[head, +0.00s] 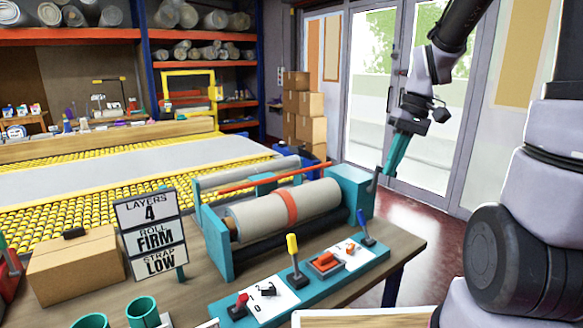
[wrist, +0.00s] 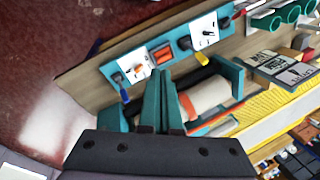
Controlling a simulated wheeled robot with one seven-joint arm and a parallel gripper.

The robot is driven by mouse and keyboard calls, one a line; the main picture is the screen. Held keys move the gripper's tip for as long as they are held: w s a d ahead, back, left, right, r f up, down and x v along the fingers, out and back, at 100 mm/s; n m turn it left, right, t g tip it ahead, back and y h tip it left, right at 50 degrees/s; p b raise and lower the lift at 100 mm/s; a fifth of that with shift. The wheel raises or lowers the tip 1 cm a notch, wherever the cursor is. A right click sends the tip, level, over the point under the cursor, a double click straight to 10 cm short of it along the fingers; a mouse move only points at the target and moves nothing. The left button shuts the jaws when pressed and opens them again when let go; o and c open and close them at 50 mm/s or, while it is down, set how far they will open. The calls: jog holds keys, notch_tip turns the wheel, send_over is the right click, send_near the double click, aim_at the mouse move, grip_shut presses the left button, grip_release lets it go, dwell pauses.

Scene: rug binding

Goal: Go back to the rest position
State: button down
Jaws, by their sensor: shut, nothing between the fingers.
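My gripper (head: 391,170) with its teal fingers hangs in the air in the head view, near the right end of the rolling machine and in front of the glass doors. In the wrist view its fingers (wrist: 159,76) are together with nothing between them. The rolling machine (head: 222,248) stands on the wooden table, with a beige roll (head: 325,199) wrapped by an orange-red band (head: 286,207). The roll also shows in the wrist view (wrist: 208,92), beyond the fingers.
A teal control panel (head: 375,258) with yellow, blue and red levers lies at the table's front. A sign (head: 150,235) reads LAYERS 4, ROLL FIRM, STRAP LOW. A cardboard box (head: 75,265) sits at left. Red floor (head: 430,225) lies open beyond the table's right end.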

jog(key=s+d+r+m+t, duration=0.1)
jog(key=s+r+m+t, duration=0.2)
jog(key=r, duration=0.4)
jog(key=s+r+m+t+h, duration=0.1)
jog(key=s+r+m+t, duration=0.1)
jog(key=s+r+t, duration=0.2)
notch_tip(320, 180, up, 3)
jog(key=shift+s+d+m+t, duration=0.3)
jog(key=shift+s+d+m, duration=0.1)
jog(key=shift+s, duration=0.6)
jog(key=w+a+f+n+g+y, duration=0.1)
jog(key=w+a+f+g+y, duration=0.3)
jog(key=f, duration=0.8)
jog(key=w+a+f+n+g+y, duration=0.2)
jog(key=w+a+f+g+y, duration=0.2)
jog(key=w+f, duration=0.3)
jog(key=w+a+f+n+g+y, duration=0.1)
jog(key=w+a+f+g+y, duration=0.3)
jog(key=f, duration=1.3)
jog(key=shift+w+a+n+y, duration=0.4)
jog(key=shift+w+a+y, duration=0.2)
jog(key=shift+w+a, duration=0.35)
jog(key=shift+w+a+f+y, duration=0.1)
jog(key=shift+f+y, duration=0.2)
jog(key=shift+f, duration=0.4)
